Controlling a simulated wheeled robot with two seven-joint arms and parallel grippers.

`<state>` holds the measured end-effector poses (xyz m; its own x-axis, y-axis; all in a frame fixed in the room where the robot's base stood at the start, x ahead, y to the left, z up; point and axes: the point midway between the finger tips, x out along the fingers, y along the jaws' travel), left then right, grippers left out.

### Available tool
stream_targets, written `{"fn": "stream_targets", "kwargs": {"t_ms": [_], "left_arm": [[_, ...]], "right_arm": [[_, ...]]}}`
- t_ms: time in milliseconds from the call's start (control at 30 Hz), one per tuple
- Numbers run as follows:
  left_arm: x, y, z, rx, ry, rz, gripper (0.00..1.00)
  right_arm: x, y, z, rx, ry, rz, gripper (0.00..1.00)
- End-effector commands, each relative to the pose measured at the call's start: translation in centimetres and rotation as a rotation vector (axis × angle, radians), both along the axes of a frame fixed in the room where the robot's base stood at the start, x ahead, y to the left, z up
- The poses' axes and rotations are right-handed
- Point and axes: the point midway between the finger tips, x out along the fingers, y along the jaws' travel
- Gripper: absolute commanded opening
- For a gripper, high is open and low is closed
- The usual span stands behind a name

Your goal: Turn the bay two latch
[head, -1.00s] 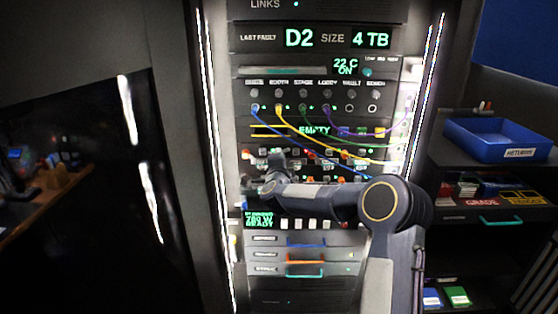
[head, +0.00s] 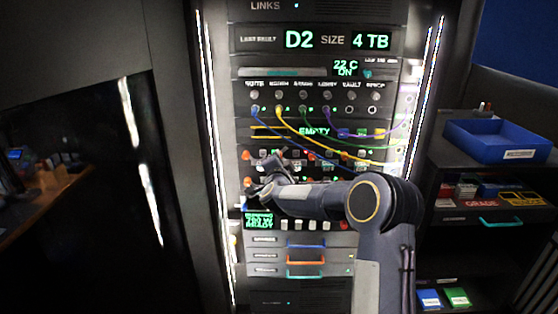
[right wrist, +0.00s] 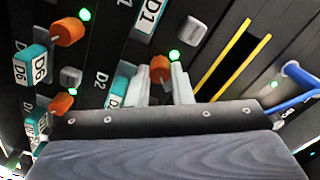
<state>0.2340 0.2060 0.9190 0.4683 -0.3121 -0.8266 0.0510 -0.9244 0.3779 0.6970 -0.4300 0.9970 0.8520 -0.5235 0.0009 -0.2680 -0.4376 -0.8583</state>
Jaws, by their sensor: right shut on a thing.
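In the right wrist view, my right gripper (right wrist: 162,82) has its two pale fingers shut on an orange latch (right wrist: 159,66) beside a teal-edged tag (right wrist: 121,84) and panel lettering D2. A green light shows just past the fingertips. The fingers hide part of the latch, so I cannot tell its exact angle. In the head view, my right gripper (head: 259,186) is at the left side of the drive rows, and the wrist and forearm cover much of the lower row. My left gripper is not in view.
Neighbouring orange latches (right wrist: 68,31), grey knobs (right wrist: 193,33) and tags D1 (right wrist: 148,16) and D6 (right wrist: 38,66) sit close around the gripper. A blue cable (right wrist: 295,101) is at the right. Above the drives, coloured cables (head: 345,150) droop. A blue bin (head: 497,140) stands at right.

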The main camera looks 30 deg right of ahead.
Motion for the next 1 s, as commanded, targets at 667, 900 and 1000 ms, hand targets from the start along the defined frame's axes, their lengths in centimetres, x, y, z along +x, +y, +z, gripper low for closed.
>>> {"fn": "stream_targets", "kwargs": {"t_ms": [667, 900, 1000], "left_arm": [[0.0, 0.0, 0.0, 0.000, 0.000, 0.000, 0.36], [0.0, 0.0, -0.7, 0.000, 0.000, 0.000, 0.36], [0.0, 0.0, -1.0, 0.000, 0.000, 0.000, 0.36]], "right_arm": [[-0.1, 0.1, -0.1, 0.001, 0.001, 0.002, 0.42], [-2.7, 1.8, -0.1, -0.001, 0.001, 0.004, 0.42], [-4.3, 2.7, -0.1, 0.001, 0.001, 0.004, 0.42]]}}
